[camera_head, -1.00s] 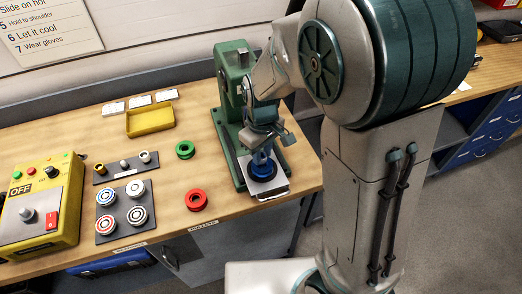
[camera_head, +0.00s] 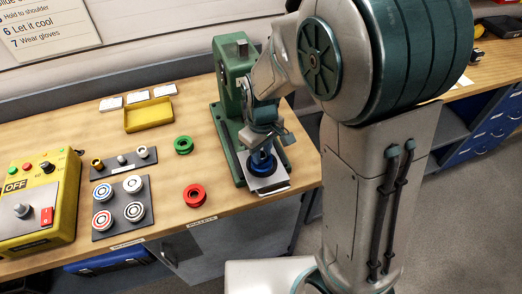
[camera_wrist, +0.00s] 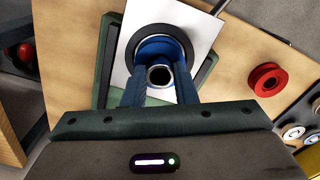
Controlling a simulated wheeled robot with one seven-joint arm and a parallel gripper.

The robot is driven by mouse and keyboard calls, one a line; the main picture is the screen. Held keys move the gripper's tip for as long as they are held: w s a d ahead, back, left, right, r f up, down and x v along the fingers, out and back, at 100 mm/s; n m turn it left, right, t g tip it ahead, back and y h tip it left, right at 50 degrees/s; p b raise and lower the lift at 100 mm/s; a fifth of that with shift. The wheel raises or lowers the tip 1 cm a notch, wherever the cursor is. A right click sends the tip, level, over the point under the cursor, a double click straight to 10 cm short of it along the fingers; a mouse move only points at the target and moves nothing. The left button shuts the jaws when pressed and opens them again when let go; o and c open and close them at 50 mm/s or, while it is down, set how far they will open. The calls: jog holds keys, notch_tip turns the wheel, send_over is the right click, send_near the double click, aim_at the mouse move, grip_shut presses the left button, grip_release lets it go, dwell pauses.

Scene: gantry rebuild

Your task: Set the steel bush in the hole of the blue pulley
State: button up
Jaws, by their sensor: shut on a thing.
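The blue pulley (camera_head: 262,168) lies on a pale plate on the green press in the head view. In the wrist view the blue pulley (camera_wrist: 152,46) shows behind my fingertips, with a dark ring around it. My gripper (camera_wrist: 160,80) is shut on the steel bush (camera_wrist: 160,75), a short metal ring with a dark bore, held upright between the two blue fingers. The bush overlaps the near part of the pulley in the picture. The pulley's hole is hidden, and I cannot tell whether the bush is above it or partly in it.
The green press (camera_head: 232,70) has its column close behind my wrist. A red pulley (camera_head: 194,196) and a green pulley (camera_head: 183,146) lie to the left. Further left are a small-parts rack (camera_head: 113,168), a plate of ringed discs (camera_head: 118,221), a yellow tray (camera_head: 165,109) and a yellow control box (camera_head: 62,215).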

jog(key=o, duration=1.1)
jog(key=shift+c, duration=0.2)
notch_tip(320, 180, up, 14)
jog(key=b, duration=0.1)
jog(key=shift+f, duration=0.1)
jog(key=s+d+f+m+t, duration=0.1)
jog(key=s+d+m+t, duration=0.2)
jog(key=s+d+m, duration=0.5)
jog(key=s+d, duration=0.3)
jog(key=s, duration=0.1)
jog(key=shift+s+d+f, duration=0.35)
jog(key=shift+d+f, duration=0.05)
